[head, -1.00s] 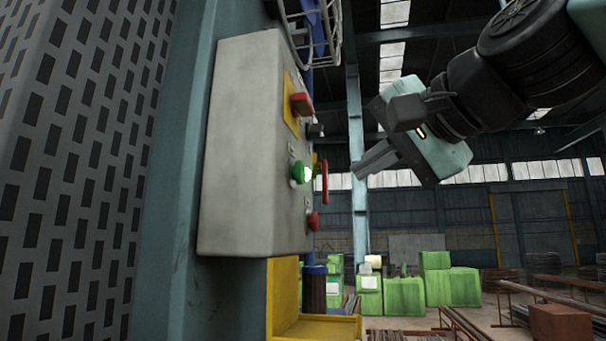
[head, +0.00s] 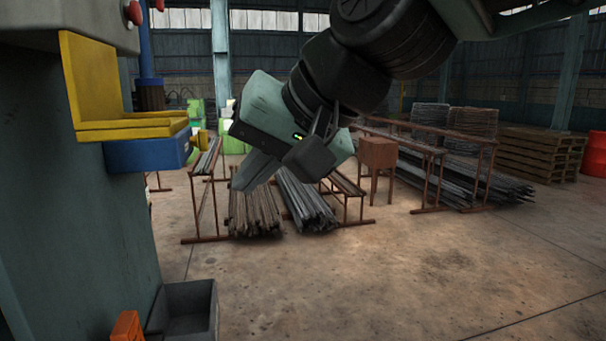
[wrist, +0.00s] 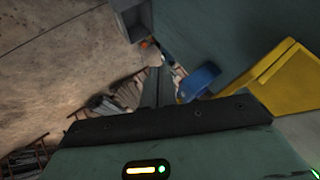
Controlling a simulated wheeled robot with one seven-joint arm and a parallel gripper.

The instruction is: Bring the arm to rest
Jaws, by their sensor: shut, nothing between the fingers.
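My gripper (head: 243,187) hangs in the middle of the head view, its fingers pointing down and to the left. The fingers are shut with nothing between them. They also show in the wrist view (wrist: 158,85), close together and pointing up the picture. The gripper is apart from the machine on the left and touches nothing that I can see. My dark wrist links run from it to the upper right.
A machine with a yellow bracket (head: 92,85) and a blue block (head: 145,155) stands at left. A grey bin (head: 187,310) and an orange object (head: 127,326) sit low beside it. Racks, metal bars (head: 303,203) and pallets (head: 540,155) stand behind. The floor at right is clear.

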